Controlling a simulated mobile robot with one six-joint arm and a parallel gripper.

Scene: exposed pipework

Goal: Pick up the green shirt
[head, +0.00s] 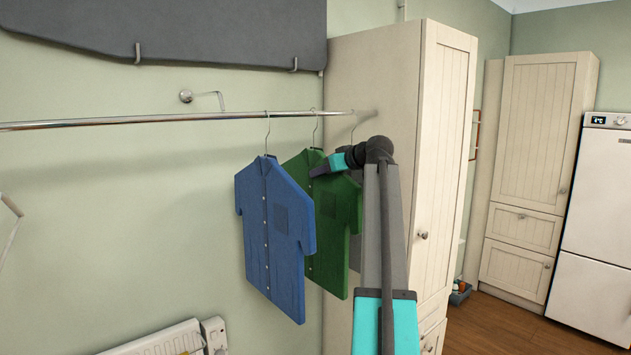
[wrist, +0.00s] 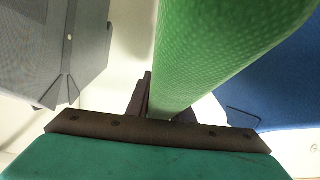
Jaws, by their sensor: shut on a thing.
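The green shirt (head: 335,205) hangs from a hanger on the metal rail, just behind and to the right of a blue shirt (head: 275,235). My gripper (head: 318,168) is at the green shirt's upper part, near its collar, and is shut on it. In the wrist view the green shirt (wrist: 215,50) runs down between the jaws of my gripper (wrist: 155,112). The far finger is mostly hidden behind the cloth. The blue shirt also shows at the right of the wrist view (wrist: 275,95).
A grey garment (wrist: 60,45) hangs close by at the left of the wrist view. The metal rail (head: 180,119) runs along the wall to a cream cabinet (head: 375,100). A grey ironing board (head: 200,30) is above, and a radiator (head: 165,340) is low at the left.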

